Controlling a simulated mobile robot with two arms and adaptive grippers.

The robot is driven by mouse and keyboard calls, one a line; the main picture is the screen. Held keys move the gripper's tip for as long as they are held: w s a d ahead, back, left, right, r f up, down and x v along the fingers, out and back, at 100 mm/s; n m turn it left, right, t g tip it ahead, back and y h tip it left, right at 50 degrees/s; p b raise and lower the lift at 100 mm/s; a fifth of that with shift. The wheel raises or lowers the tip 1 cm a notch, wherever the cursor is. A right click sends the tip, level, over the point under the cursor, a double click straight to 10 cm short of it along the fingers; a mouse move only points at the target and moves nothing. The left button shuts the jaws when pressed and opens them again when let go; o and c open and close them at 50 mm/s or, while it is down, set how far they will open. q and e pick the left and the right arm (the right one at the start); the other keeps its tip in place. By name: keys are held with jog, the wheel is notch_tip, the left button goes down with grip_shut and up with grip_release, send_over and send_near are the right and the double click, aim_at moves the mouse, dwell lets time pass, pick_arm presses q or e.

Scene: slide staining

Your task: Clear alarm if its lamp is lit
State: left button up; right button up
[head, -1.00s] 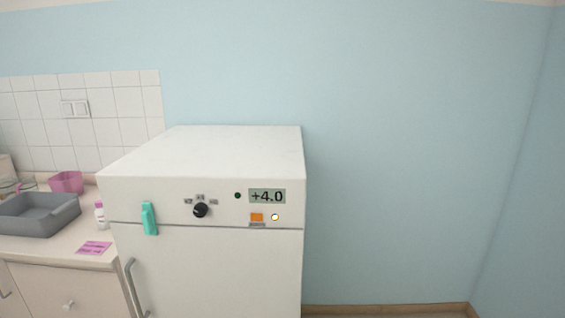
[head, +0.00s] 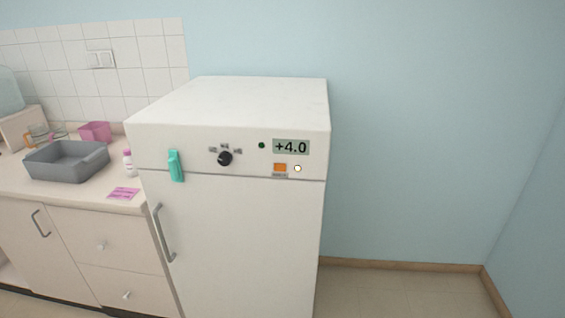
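A white fridge-like cabinet (head: 245,235) stands against the blue wall. Its front panel has a display (head: 291,147) reading +4.0 and a small dark green round lamp (head: 262,145) that looks unlit. Below the display are an orange square (head: 280,167), with a small unreadable label under it, and a bright white round spot (head: 298,168) with a dark rim. I cannot tell for sure which of these is the alarm lamp or its button. A black knob (head: 225,158) with small labels sits left of them. Neither of my grippers is in view.
A teal clip-like object (head: 176,166) hangs on the cabinet front above its door handle (head: 163,233). The counter at left holds a grey tray (head: 68,161), a pink container (head: 95,131), a small bottle (head: 128,163) and a pink card (head: 124,194). The floor right of the cabinet is clear.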

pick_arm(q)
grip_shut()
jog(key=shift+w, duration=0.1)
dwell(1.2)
